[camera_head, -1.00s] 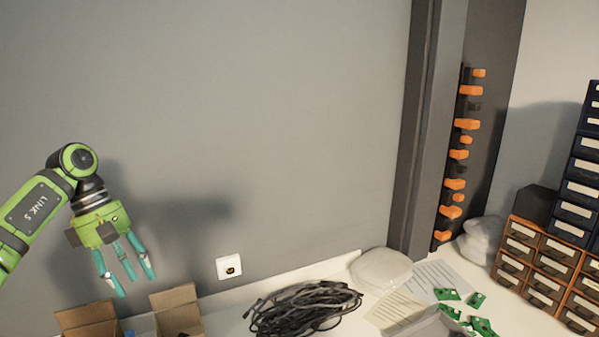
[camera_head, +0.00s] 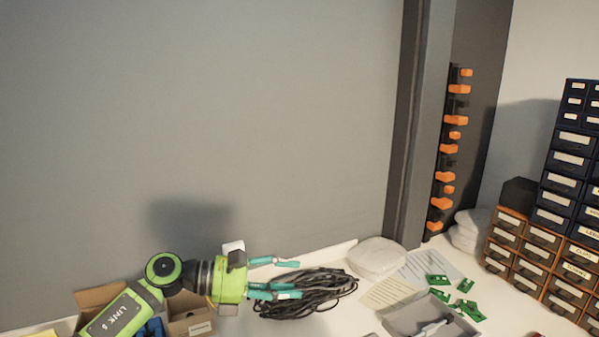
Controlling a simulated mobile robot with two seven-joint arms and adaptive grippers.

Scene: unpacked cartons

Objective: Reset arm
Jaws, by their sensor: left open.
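My left gripper (camera_head: 280,277) is at the lower middle of the head view, at the end of my green arm that comes in from the lower left. Its teal fingers point right and are spread apart. No object shows between them. In the picture they overlap the left part of a bundle of black cables (camera_head: 325,293); I cannot tell whether they touch it. My right gripper is not in view.
Open cardboard boxes (camera_head: 197,316) stand behind and beside my arm. Right of the cables are a white container (camera_head: 377,257), paper sheets (camera_head: 391,293), green circuit boards (camera_head: 466,286) and a grey tray (camera_head: 403,321). Drawer cabinets (camera_head: 545,260) stand at the right. The wall area above is clear.

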